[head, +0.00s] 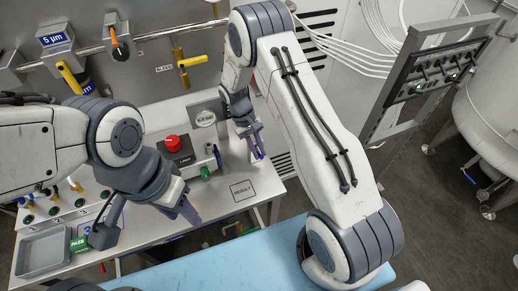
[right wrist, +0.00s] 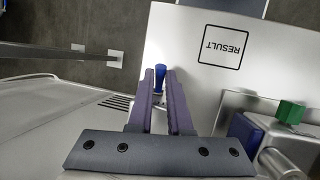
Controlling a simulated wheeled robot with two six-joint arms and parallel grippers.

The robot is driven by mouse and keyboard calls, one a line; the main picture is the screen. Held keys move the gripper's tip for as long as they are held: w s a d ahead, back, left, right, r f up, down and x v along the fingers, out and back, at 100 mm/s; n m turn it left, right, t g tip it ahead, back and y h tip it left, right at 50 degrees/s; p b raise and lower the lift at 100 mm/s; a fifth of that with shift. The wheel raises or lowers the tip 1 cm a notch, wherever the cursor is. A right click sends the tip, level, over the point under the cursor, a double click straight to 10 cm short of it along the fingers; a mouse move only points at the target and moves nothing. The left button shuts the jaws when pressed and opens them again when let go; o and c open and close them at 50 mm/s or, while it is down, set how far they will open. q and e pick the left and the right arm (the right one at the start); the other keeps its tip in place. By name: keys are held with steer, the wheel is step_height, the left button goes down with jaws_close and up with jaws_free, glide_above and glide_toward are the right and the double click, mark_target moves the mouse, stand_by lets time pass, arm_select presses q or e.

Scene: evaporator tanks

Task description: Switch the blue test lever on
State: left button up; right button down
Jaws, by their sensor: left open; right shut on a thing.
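The blue test lever (right wrist: 160,72) shows in the right wrist view as a short blue handle between the purple fingertips of my right gripper (right wrist: 161,76). In the head view my right gripper (head: 258,148) reaches down at the right end of the steel bench, shut on the lever, whose blue tip (head: 260,155) just shows. The fingers hide most of the lever, so its position is hard to tell. My left gripper (head: 155,212) is open and empty above the bench's front left part.
A grey box with a red button (head: 172,143) and a green knob (head: 206,172) stands left of my right gripper. The RESULT square (head: 243,190) lies on bare bench (head: 225,208). A grey tray (head: 45,252) and green PASS tag (head: 79,244) are at left.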

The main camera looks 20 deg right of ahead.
stand_by(0.3)
steer(key=c, duration=0.8)
jaws_free()
steer(key=shift+c, duration=0.2)
steer(key=b+v, duration=0.3)
steer(key=v, duration=0.6)
steer(key=shift+w+a+r, duration=0.1)
steer(key=shift+w+r, duration=0.15)
steer(key=shift+r, duration=0.05)
steer(key=shift+a+r, duration=0.1)
steer(key=shift+r, duration=0.3)
